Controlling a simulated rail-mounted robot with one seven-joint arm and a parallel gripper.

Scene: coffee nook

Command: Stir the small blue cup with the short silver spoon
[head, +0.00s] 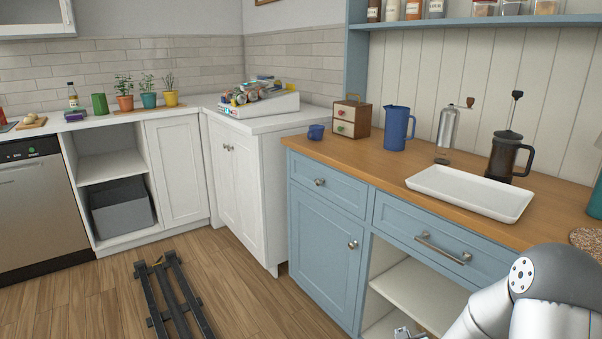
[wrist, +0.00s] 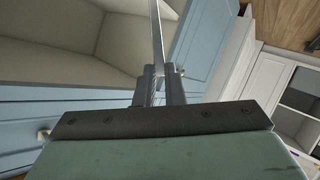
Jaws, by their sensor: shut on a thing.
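The small blue cup (head: 316,131) stands on the wooden counter (head: 350,152), near its far left end. My gripper (wrist: 158,85) is shut on a thin silver shaft, which I take to be the short silver spoon (wrist: 158,35). The shaft runs from between the fingers to the top of the wrist view, and its far end is out of view. In the head view only a small part of my gripper shows at the bottom edge, in front of the open shelf, below the counter and well away from the cup.
A small wooden drawer box (head: 352,118), a blue pitcher (head: 397,128), a grinder (head: 446,132), a French press (head: 504,155) and a white tray (head: 470,191) stand on the counter. The counter in front of the cup is clear. Blue cabinet doors (head: 325,215) lie below.

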